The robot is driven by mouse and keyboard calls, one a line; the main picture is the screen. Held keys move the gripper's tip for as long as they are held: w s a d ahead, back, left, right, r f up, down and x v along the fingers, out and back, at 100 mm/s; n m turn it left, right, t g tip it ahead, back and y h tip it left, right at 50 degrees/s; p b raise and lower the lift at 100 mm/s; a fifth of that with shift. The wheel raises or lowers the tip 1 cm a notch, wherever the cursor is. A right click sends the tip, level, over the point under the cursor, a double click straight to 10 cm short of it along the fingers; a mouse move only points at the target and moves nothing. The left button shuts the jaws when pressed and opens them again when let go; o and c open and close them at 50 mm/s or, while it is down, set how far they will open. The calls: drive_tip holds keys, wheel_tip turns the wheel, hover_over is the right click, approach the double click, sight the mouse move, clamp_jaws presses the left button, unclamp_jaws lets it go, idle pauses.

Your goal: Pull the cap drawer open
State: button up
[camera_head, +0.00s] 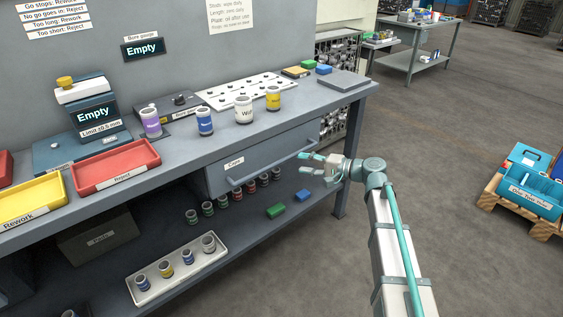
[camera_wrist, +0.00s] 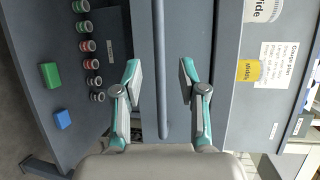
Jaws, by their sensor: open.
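The cap drawer (camera_head: 275,148) is a grey drawer labelled "Caps" under the bench top, and it looks shut. A long bar handle (camera_head: 245,179) runs across its front. In the wrist view the handle (camera_wrist: 160,30) runs lengthwise up the picture. My gripper (camera_head: 303,163) is near the right end of the handle in the head view. In the wrist view my gripper (camera_wrist: 160,72) is open, with one finger on each side of the bar and gaps on both sides. Whether the fingertips reach past the bar in depth is hard to tell.
The bench top (camera_head: 345,95) overhangs the drawer and carries several cans. On the lower shelf (camera_head: 245,228) stand several small cans, a green block (camera_head: 276,210) and a blue block (camera_head: 303,195). A bench leg (camera_head: 341,200) is near my arm.

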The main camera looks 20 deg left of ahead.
sight(283, 160)
drive_tip(key=x, duration=0.8)
drive_tip(key=shift+a+f+b, duration=0.15)
drive_tip(key=shift+a+b, duration=0.15)
drive_tip(key=shift+b, duration=0.1)
clamp_jaws()
